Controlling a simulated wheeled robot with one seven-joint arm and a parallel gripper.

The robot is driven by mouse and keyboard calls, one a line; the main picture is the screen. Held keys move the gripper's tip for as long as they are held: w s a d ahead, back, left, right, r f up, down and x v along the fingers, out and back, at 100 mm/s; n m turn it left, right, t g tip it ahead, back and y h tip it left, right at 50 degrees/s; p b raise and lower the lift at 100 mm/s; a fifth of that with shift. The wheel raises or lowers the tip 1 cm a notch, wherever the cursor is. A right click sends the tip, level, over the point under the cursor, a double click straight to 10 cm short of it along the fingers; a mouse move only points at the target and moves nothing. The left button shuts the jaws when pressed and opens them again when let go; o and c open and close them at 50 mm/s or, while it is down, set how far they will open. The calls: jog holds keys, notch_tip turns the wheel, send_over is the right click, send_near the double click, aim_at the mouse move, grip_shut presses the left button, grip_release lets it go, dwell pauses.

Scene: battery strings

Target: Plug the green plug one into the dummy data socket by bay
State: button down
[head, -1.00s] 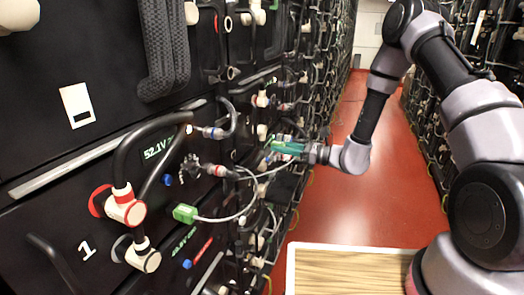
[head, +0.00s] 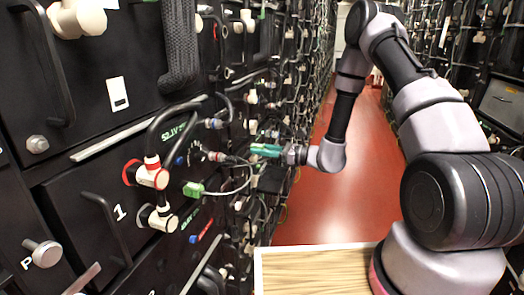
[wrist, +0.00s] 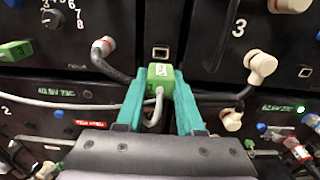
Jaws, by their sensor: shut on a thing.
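In the wrist view my gripper (wrist: 160,88) has its teal fingers shut on a green plug (wrist: 160,72) with a white label, its mark too small to read surely. A pale cable (wrist: 90,102) runs from the plug to the left. A small square socket (wrist: 160,53) with a light rim shows in the black panel just above the plug in the picture. The socket looks empty, and I cannot tell the depth between plug and socket. In the head view my gripper (head: 266,150) is close to the battery racks on the left; the plug in it is not clear there.
Another green plug (wrist: 15,50) is at the wrist view's left edge. In the head view a green plug (head: 193,189) sticks out nearer me. The red aisle floor (head: 310,200) is clear.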

jog(key=shift+x, duration=2.6)
jog(key=shift+x, duration=1.45)
jog(key=shift+c, duration=2.2)
grip_release()
jog(key=v, duration=1)
jog(key=shift+d, duration=0.35)
